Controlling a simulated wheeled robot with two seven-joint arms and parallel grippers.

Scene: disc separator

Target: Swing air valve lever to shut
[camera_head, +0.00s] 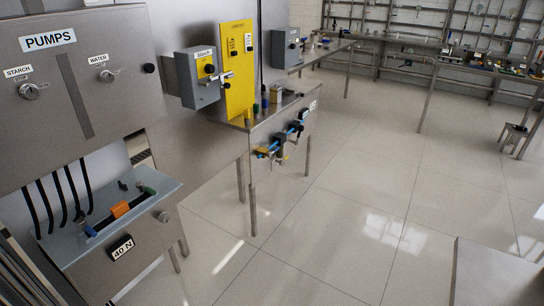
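No label reading "air" is legible, so I cannot tell for sure which part is the air valve lever. A small pipe assembly with blue handles and an orange-yellow part (281,144) is on the front of the steel bench (235,122) in the middle. It is too small to tell a lever's position. A grey box labelled Starch (203,88) with a dark knob and a metal fitting stands above that bench, left of a yellow panel (240,68). Neither of my grippers is in view.
A steel cabinet labelled PUMPS (72,110) with STARCH and WATER knobs fills the left. Below it, a bench labelled 40 N (150,238) holds orange, blue and green parts. Tiled floor (350,205) is open in the middle. A grey block (495,272) occupies the bottom right corner.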

